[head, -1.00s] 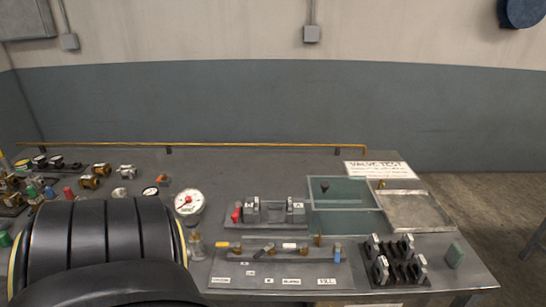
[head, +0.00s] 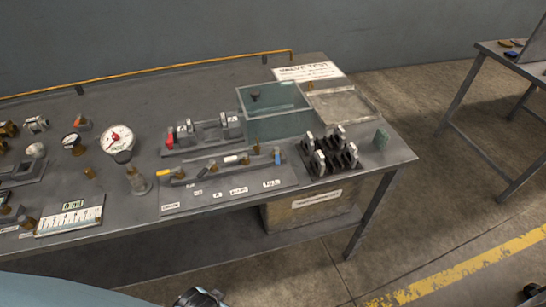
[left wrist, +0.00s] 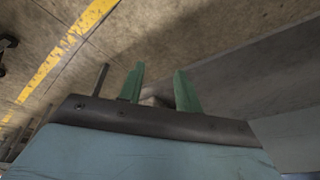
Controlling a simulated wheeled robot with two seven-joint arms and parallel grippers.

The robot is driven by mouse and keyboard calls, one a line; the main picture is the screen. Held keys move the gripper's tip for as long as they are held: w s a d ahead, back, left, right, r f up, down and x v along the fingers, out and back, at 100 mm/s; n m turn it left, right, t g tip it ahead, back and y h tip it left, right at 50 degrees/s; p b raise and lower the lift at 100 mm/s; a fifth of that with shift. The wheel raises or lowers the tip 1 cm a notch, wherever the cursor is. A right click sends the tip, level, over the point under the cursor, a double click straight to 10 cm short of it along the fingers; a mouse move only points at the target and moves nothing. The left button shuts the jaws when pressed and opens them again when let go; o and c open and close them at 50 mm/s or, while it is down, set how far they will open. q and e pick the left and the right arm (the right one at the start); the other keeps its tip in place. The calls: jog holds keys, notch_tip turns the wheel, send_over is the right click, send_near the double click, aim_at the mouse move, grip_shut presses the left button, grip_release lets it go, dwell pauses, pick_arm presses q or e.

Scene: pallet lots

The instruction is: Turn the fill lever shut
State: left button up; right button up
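The valve panel (head: 235,194) lies flat near the front of the bench, with a row of small valves and labels. The label at its right end, which reads FILL in the earlier view, is the fill label (head: 271,184). The blue-handled fill lever (head: 277,156) stands upright above it at the panel's right end. My left gripper (left wrist: 159,86) shows in the left wrist view with its two green fingers apart and nothing seen held between them. The floor and a grey surface lie beyond it. No gripper is seen at the panel. My right gripper is not seen.
A round gauge (head: 117,139) stands left of the panel. Behind it are a clamp-like fixture (head: 205,133) and a glass tank (head: 272,115). A dark rack (head: 330,155) stands close right of the lever. A crate (head: 310,208) sits below the bench.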

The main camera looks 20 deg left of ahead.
pick_arm(q)
jog(key=w+r+t, duration=0.1)
jog(key=w+r, duration=0.2)
jog(key=r, duration=0.6)
jog(key=w+r+t, duration=0.1)
jog(key=w+r, duration=0.3)
jog(key=r, duration=0.5)
jog(key=w+d+r+m+t+h, duration=0.2)
jog(key=w+d+r+t, duration=0.2)
jog(key=w+r, duration=0.4)
jog(key=w+d+r+m+t+h, duration=0.1)
jog(key=w+d+r+m+t, duration=0.1)
jog(key=w+d+r+t, duration=0.4)
jog(key=w+d+r+m+t+h, duration=0.1)
jog(key=w+r+m+t+h, duration=0.15)
jog(key=w+r, duration=0.75)
jog(key=d+r+m+h, duration=0.8)
jog(key=d+h, duration=0.1)
jog(key=s+d+r+m+g+h, duration=0.2)
jog(key=d+m+g+h, duration=0.1)
jog(key=d+m+g, duration=0.15)
jog(key=m+g+y, duration=1)
jog(key=g+y, duration=0.3)
jog(key=y, duration=0.5)
send_near(277, 159)
jog(key=shift+m+h, duration=0.25)
jog(key=shift+m, duration=0.05)
jog(key=f, duration=0.7)
jog(key=shift+a+f, duration=0.2)
jog(key=shift+f, duration=0.15)
